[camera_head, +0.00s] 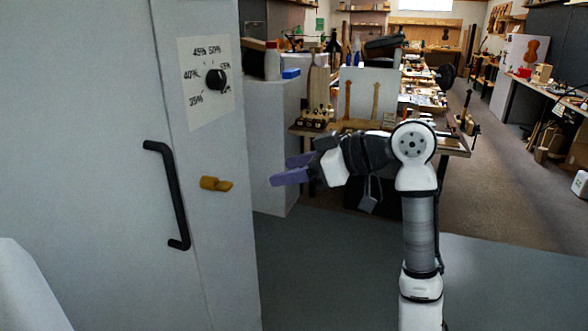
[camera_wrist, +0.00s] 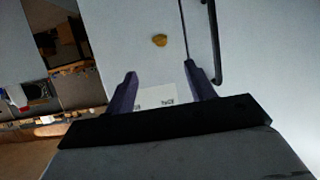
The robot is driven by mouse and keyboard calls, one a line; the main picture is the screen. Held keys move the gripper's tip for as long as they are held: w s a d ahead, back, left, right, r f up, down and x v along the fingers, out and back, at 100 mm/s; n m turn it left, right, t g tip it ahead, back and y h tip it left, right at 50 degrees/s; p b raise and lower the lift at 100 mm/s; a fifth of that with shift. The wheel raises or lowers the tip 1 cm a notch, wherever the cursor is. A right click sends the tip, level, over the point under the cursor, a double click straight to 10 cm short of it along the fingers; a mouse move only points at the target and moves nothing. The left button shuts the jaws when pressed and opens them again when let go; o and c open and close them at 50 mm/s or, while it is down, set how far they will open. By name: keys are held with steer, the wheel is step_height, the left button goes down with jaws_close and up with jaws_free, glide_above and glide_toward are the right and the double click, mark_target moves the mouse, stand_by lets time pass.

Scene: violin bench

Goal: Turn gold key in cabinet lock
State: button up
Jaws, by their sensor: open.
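The gold key (camera_head: 216,184) sticks out of the front of the grey cabinet (camera_head: 110,110), right of the black handle and below the dial. Its flat bow looks about horizontal in the head view. The key also shows in the wrist view (camera_wrist: 160,40), beyond the fingertips and roughly between their lines. My gripper (camera_head: 290,170) has purple fingers and is to the right of the key, apart from it and pointing left toward the cabinet. In the wrist view the gripper (camera_wrist: 160,82) is open and empty. The lock behind the key is not clearly visible.
A black vertical handle (camera_head: 172,195) stands out from the cabinet left of the key. A black dial (camera_head: 216,79) on a white percentage label is above it. A workbench with tools (camera_head: 345,118) stands behind my arm. The space between gripper and key looks clear.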

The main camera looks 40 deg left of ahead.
mark_target(226, 185)
steer(key=p+x, duration=0.2)
steer(key=x, duration=1.1)
steer(key=shift+a+f, duration=0.25)
steer(key=c, duration=1)
steer(key=shift+s+f+n+t+b, duration=0.2)
steer(key=shift+n+t+b, duration=0.6)
steer(key=shift+b, duration=0.6)
steer(key=shift+s+d+r+n+t+y+b, duration=0.15)
steer(key=shift+n+t+y+b, duration=0.15)
steer(key=shift+n+b, duration=0.55)
steer(key=shift+b, duration=0.3)
